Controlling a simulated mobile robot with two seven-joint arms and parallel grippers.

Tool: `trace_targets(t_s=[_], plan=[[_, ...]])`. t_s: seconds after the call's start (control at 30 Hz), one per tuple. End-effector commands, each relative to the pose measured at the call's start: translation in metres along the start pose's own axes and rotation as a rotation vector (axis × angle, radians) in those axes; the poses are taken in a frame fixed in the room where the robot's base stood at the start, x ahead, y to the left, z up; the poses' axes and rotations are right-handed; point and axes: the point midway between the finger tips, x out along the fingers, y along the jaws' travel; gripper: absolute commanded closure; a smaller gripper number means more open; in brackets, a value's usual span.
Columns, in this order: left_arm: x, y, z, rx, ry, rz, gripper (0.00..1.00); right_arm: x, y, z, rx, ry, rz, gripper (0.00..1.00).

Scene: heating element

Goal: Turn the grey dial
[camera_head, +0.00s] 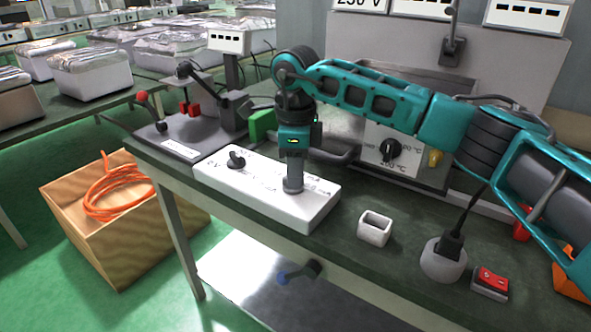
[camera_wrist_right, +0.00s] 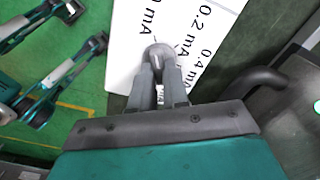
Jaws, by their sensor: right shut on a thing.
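The grey dial (camera_wrist_right: 160,52) sits on a white box (camera_head: 320,208). In the right wrist view, mA markings surround it. My right gripper (camera_wrist_right: 160,80) is shut on the dial, with one finger on each side of it. In the head view my right gripper (camera_head: 293,182) points straight down at the right part of the white box. Its fingers hide most of the dial there, so the dial's setting is hard to read. My left gripper does not show clearly in either view.
A black knob (camera_head: 237,159) stands on the box's left part. Behind is a metal heater with a black dial (camera_head: 390,148) and °C marks. A small white cup (camera_head: 375,229), a grey round block (camera_head: 443,260) and a red switch (camera_head: 490,282) stand right. A green block (camera_head: 262,126) is close behind.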

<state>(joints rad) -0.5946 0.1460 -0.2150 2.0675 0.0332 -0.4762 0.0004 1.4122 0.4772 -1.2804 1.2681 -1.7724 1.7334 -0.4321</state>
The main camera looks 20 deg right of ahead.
Motion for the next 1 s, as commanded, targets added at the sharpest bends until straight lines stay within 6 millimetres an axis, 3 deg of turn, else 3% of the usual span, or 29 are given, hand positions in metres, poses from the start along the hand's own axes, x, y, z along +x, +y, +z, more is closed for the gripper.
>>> trace_targets(t_s=[0.1, 0.57, 1.0], plan=[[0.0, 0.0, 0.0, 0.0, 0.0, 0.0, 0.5, 0.0, 0.0, 0.0, 0.0, 0.0, 0.0, 1.0], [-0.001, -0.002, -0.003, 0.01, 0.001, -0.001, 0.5, -0.001, 0.0, 0.0, 0.039, -0.001, 0.0, 1.0], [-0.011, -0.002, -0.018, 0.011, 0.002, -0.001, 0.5, -0.003, 0.002, 0.001, 0.355, -0.001, 0.0, 1.0]])
